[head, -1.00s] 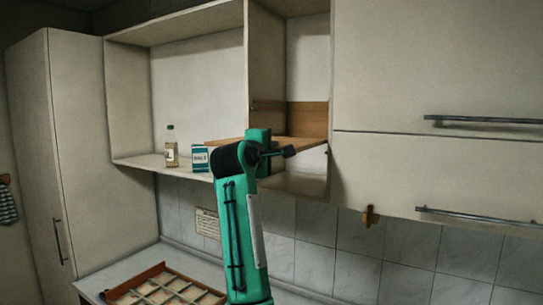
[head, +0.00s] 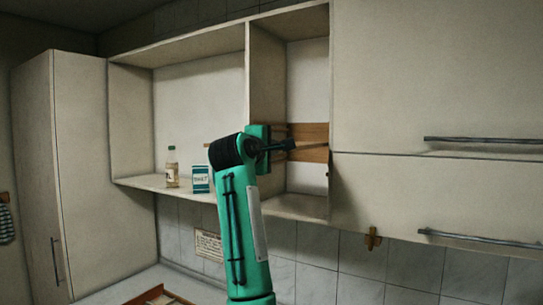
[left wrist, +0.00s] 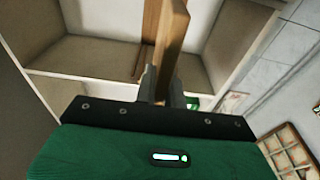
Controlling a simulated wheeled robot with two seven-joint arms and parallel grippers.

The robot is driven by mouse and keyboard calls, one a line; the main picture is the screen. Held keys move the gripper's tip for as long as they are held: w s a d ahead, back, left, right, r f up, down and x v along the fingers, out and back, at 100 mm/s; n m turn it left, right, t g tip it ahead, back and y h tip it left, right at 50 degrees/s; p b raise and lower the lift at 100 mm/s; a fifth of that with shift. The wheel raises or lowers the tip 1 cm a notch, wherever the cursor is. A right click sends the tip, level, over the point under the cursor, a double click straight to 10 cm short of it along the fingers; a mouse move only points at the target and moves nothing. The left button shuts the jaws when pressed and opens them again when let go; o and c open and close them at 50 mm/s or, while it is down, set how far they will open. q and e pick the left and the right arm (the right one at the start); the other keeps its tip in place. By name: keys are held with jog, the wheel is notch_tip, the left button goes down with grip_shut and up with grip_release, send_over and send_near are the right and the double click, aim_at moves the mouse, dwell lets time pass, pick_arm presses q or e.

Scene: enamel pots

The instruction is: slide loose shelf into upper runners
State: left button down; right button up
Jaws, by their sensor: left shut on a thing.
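The loose shelf (head: 312,147) is a thin wooden board, seen almost edge-on in the head view at the narrow open bay of the wall cabinet (head: 308,205). My left gripper (head: 284,147) is shut on its near edge. In the left wrist view the shelf (left wrist: 172,35) stands out from between the fingers of my left gripper (left wrist: 160,88) towards the cabinet. A wooden strip (head: 310,131) shows behind the shelf in the bay. My arm hides the shelf's left part, and I cannot make out the runners or any contact. My right gripper is not in view.
A bottle (head: 172,168) and a blue and white box (head: 201,180) stand in the wider left bay. An upright divider (head: 265,80) parts the bays. Closed doors with bar handles (head: 480,140) are at the right. A wooden tray (left wrist: 292,150) lies below on the counter.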

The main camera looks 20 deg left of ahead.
pick_arm(q)
jog(key=shift+s+r, duration=0.15)
jog(key=shift+r, duration=1.3)
jog(key=shift+s+r, duration=0.1)
jog(key=shift+r, duration=1.3)
jog(key=shift+w, duration=0.15)
jog(key=shift+w+d, duration=0.2)
jog(key=shift+w, duration=1.1)
jog(key=shift+w+d, duration=0.15)
jog(key=shift+w, duration=0.75)
jog(key=shift+w+d, duration=0.2)
jog(key=shift+w, duration=0.85)
